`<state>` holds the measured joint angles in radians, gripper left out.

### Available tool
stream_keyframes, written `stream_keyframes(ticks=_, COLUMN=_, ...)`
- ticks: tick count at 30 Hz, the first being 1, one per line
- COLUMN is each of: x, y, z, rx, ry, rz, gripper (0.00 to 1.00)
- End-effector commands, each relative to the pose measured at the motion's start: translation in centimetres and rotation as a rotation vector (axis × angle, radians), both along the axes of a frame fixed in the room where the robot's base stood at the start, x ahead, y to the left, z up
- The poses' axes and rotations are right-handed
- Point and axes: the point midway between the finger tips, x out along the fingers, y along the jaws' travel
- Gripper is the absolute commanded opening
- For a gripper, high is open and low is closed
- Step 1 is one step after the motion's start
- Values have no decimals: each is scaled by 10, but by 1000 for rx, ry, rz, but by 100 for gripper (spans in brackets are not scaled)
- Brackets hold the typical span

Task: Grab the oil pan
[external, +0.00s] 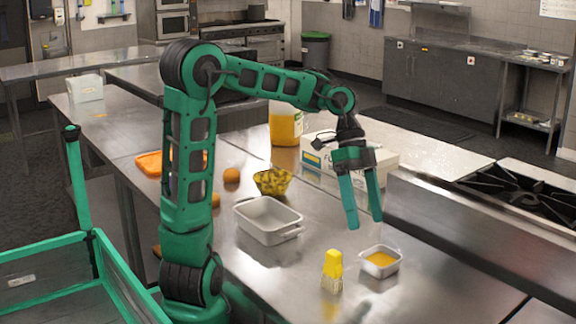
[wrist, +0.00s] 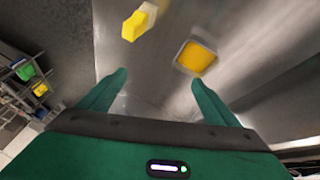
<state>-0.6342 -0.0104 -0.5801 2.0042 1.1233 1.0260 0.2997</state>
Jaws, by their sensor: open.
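The oil pan looks to be the small square metal pan (external: 396,268) holding orange-yellow liquid, on the steel counter near its front right. It also shows in the wrist view (wrist: 179,66), ahead of the fingers and right of centre. My gripper (external: 362,224) is open and empty, pointing down above the counter, behind the pan and apart from it. In the wrist view my gripper (wrist: 158,82) shows its two green fingers spread with bare counter between them.
A large container of orange liquid (external: 286,128) and a white box (external: 390,160) stand behind. The stove (external: 475,218) borders the right.

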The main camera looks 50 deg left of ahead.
Motion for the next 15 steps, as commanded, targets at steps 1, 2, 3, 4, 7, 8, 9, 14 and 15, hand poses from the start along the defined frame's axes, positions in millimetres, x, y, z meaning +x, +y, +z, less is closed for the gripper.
stream_keyframes(ticks=1, x=8, y=6, z=1, rx=-56, ry=-7, rz=-10, gripper=84)
stream_keyframes(ticks=2, x=12, y=7, z=3, rx=-90, ry=-15, rz=-19, gripper=84)
stream_keyframes(ticks=3, x=17, y=10, z=5, rx=-135, ry=-29, rz=-33, gripper=84)
stream_keyframes(ticks=4, x=20, y=12, z=8, rx=-170, ry=-40, rz=-44, gripper=84)
stream_keyframes(ticks=7, x=30, y=20, z=20, rx=-289, ry=-86, rz=-73, gripper=84)
stream_keyframes(ticks=8, x=33, y=24, z=23, rx=-321, ry=-102, rz=-80, gripper=84)
stream_keyframes(ticks=9, x=36, y=27, z=29, rx=-361, ry=-121, rz=-88, gripper=84)
stream_keyframes(ticks=14, x=43, y=41, z=47, rx=-482, ry=-189, rz=-108, gripper=84)
stream_keyframes(ticks=15, x=44, y=44, z=51, rx=-505, ry=-204, rz=-112, gripper=84)
